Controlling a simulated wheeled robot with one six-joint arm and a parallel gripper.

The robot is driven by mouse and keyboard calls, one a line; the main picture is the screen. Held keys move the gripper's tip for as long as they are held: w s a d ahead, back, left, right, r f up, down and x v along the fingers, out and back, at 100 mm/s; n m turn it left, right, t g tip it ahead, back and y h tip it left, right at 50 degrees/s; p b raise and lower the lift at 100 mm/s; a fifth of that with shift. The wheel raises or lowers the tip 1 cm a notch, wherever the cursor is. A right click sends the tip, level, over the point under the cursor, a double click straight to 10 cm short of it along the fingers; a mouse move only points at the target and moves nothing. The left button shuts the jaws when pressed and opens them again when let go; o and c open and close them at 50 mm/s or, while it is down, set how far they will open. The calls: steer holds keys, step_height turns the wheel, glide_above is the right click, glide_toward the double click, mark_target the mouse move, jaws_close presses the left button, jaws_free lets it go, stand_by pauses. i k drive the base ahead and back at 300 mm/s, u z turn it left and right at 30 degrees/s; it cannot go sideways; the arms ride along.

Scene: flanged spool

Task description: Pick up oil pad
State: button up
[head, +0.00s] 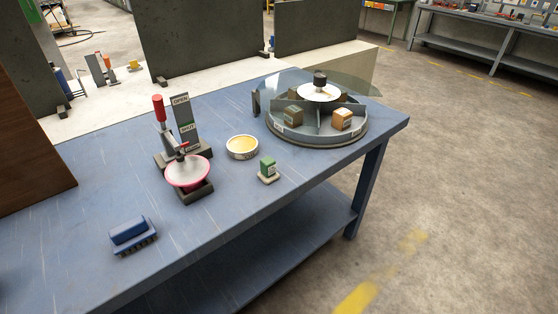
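A shallow round tin (242,148) with a pale rim and a yellow-amber face stands on the blue table, left of the round carousel. It looks the most like an oil pad, but its label is too small to read. A small green block with a pale label (267,167) stands on a light base just right of and nearer than the tin. The two are apart. My gripper is not in view, and nothing is touching the tin.
The divided carousel (279,133) holds small blocks under a clear cover. A red-handled lever fixture (159,108) with a pink-rimmed dish (187,172) stands left of the tin. A blue brush-like block (130,234) lies front left. The blue tabletop (215,220) is clear in front.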

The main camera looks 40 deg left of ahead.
mark_target(267, 173)
steer(key=u, duration=0.4)
steer(key=i, duration=0.7)
steer(key=u, duration=0.8)
steer(key=i, duration=0.25)
steer(key=u, duration=0.25)
